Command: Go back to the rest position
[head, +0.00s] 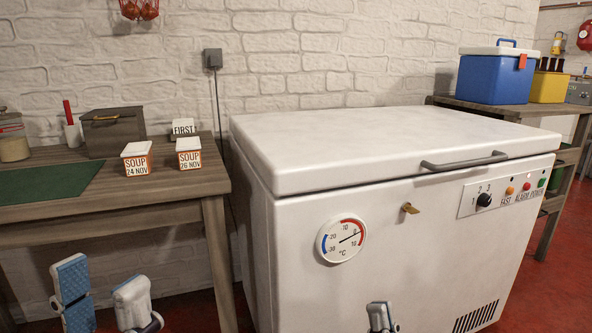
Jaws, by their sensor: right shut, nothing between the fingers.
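My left gripper (101,276) shows at the bottom left, in front of the wooden table. Its two fingers stand apart with nothing seen between them, and one shows a blue pad. My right gripper (380,313) just shows at the bottom edge, in front of the white chest freezer (345,185). It is shut and looks empty; most of it is cut off by the frame. The freezer's lid (385,140) is down. Its dial and a small brass key (410,208) are on the front.
The wooden table (120,205) at left holds two soup boxes (137,158) (189,153), a FIRST sign (183,127), a grey box (112,132) and a green mat (48,183). A blue cooler (492,78) and a yellow box (549,87) stand on a right shelf. Red floor shows at right.

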